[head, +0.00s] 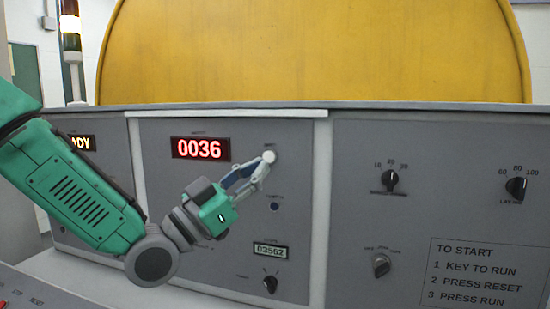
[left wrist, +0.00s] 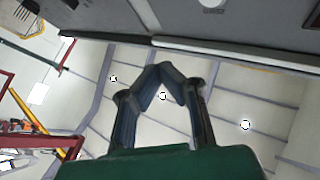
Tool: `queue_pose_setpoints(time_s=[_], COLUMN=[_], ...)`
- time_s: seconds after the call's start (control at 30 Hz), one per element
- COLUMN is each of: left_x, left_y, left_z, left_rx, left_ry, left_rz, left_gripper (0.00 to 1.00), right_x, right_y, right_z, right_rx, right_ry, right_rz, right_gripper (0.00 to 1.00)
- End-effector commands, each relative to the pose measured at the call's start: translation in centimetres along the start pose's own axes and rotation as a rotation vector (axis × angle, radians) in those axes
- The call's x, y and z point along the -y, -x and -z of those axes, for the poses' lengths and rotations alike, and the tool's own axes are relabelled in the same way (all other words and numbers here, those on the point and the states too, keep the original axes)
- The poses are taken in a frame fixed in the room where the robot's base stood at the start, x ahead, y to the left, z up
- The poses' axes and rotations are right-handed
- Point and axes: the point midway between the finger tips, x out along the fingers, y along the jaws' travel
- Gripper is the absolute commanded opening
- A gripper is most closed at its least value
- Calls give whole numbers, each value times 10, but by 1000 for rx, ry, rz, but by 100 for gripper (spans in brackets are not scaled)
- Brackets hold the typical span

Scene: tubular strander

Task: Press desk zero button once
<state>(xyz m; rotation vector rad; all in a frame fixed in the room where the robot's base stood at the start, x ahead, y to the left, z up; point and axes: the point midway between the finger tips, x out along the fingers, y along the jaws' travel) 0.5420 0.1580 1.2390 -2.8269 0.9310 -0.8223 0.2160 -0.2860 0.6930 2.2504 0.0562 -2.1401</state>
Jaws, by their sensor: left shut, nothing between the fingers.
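A white round button (head: 269,156) sits on the grey desk panel, right of the red display (head: 200,148) that reads 0036. The small label above it is too small to read. My left gripper (head: 256,167) is shut and empty, with its fingertips close to the white button. I cannot tell whether they touch it. In the left wrist view the fingertips of my left gripper (left wrist: 164,72) meet, and a white round thing (left wrist: 212,2), likely the button, shows at the top edge. My right gripper is not in view.
Below are a counter (head: 271,251) reading 03562 and a black selector knob (head: 271,283). More knobs (head: 390,180) and a start instruction plate (head: 474,272) are on the right panel. A raised vertical strip (head: 318,210) divides the panels. A large yellow drum (head: 310,50) stands behind.

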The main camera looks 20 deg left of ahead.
Motion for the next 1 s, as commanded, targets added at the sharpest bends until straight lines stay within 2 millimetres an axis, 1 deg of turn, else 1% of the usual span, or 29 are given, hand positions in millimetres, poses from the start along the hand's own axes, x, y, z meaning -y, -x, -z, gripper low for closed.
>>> queue_pose_setpoints(time_s=[0.03, 0.2, 0.3, 0.4, 0.6, 0.73, 1.0], left_x=[6, 22, 28, 30, 32, 33, 38], left_y=[-4, -19, -28, -36, -47, -48, -44], left_z=[-4, -17, -23, -29, -34, -34, -34], left_rx=[0, -1, -3, 0, 2, 2, -1], left_ry=[-1, 1, 2, 0, -2, -1, 2], left_rz=[3, 6, 5, 3, 0, 0, 5], left_gripper=[0, 0, 0, 0, 0, 0, 0], right_x=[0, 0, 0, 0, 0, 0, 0], right_y=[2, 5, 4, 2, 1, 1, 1], right_z=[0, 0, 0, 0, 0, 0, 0], right_rx=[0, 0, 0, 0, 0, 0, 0], right_ry=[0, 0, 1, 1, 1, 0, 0], right_rz=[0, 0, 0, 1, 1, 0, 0], right_gripper=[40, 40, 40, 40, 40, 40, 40])
